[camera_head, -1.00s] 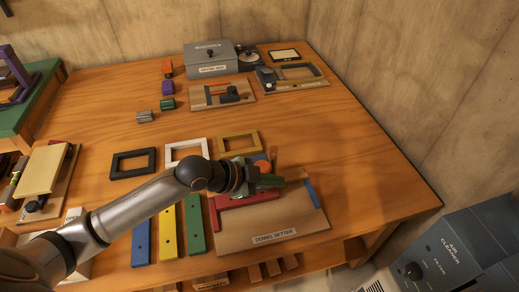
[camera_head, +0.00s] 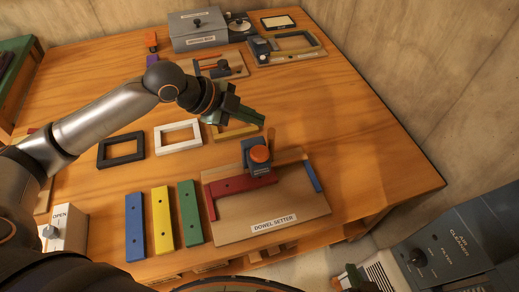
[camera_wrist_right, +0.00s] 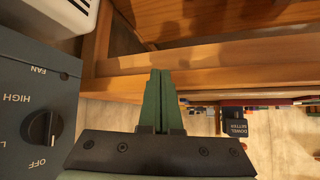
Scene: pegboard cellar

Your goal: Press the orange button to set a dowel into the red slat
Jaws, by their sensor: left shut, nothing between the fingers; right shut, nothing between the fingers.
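The dowel setter board (camera_head: 297,202) lies on the table in the head view. Its dark blue press (camera_head: 247,146) carries a round orange button (camera_head: 260,154), in plain sight with nothing on it. The red slat (camera_head: 243,191) lies flat on the board, its right part running up to the press. I cannot tell whether a dowel sits in it. My left gripper (camera_head: 261,119) is shut and empty, above and behind the press, apart from the button. My right gripper (camera_wrist_right: 160,75) is shut and empty, low beyond the table's front edge; it shows small in the head view (camera_head: 352,277).
Blue (camera_head: 135,227), yellow (camera_head: 162,221) and green (camera_head: 189,213) slats lie left of the board. Black, white and yellow frames lie behind them. An air cleaner (camera_head: 455,250) stands at the right, close to my right gripper. The table's right side is clear.

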